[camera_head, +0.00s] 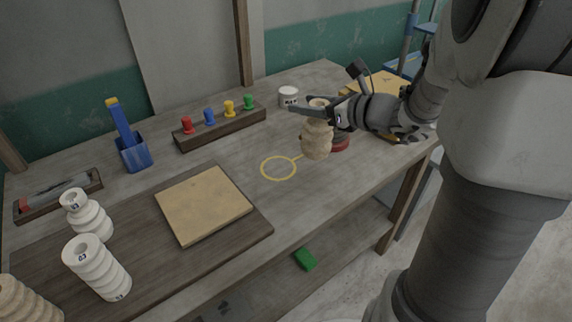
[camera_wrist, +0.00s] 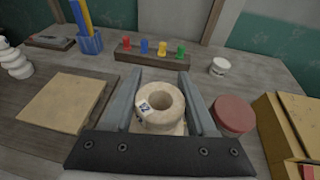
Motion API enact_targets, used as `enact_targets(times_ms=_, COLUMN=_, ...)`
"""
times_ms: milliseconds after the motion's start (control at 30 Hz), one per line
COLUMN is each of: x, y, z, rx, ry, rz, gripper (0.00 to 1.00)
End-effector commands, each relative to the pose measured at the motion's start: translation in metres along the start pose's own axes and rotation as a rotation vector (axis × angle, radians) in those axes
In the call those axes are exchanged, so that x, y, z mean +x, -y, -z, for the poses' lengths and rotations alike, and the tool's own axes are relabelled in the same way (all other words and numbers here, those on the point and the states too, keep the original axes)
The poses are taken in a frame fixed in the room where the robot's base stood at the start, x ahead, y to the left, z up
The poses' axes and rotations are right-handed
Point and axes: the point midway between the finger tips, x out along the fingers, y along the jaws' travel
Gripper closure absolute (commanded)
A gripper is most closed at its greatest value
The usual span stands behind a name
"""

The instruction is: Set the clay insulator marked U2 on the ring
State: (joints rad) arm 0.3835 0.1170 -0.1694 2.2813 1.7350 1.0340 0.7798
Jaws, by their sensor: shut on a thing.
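My gripper (camera_head: 322,107) is shut on a tan ribbed clay insulator (camera_head: 316,140), held upright near its top. In the wrist view the insulator (camera_wrist: 161,105) sits between the two fingers, its hollow top facing the camera. A label on its rim ends in 2; its first letter is hard to read. The yellow ring (camera_head: 278,168) is drawn on the table, just left of and nearer than the held insulator. The ring is bare. A gap between the insulator's base and the table is hard to judge.
White insulators (camera_head: 97,267) stand at the left front by a tan square board (camera_head: 203,203). A peg rack (camera_head: 220,128) is at the back. A dark red round object (camera_head: 341,145) stands right behind the insulator. A green block (camera_head: 305,259) lies below the table's front edge.

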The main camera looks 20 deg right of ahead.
Motion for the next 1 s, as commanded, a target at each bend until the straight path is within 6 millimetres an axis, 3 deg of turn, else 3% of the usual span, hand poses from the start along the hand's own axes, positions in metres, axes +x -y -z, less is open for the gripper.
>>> enact_targets(times_ms=167, x=0.006, y=0.001, z=0.003, rx=0.002, ry=0.004, rz=0.007, gripper=1.00)
enact_targets(times_ms=500, x=0.084, y=-0.013, z=0.024, rx=0.003, ry=0.003, rz=0.004, gripper=1.00)
enact_targets(times_ms=700, x=0.119, y=-0.017, z=0.031, rx=0.002, ry=0.004, rz=0.006, gripper=1.00)
enact_targets(times_ms=867, x=0.128, y=-0.019, z=0.033, rx=0.002, ry=0.005, rz=0.008, gripper=1.00)
enact_targets(times_ms=1000, x=0.132, y=-0.018, z=0.046, rx=0.005, ry=0.003, rz=0.008, gripper=1.00)
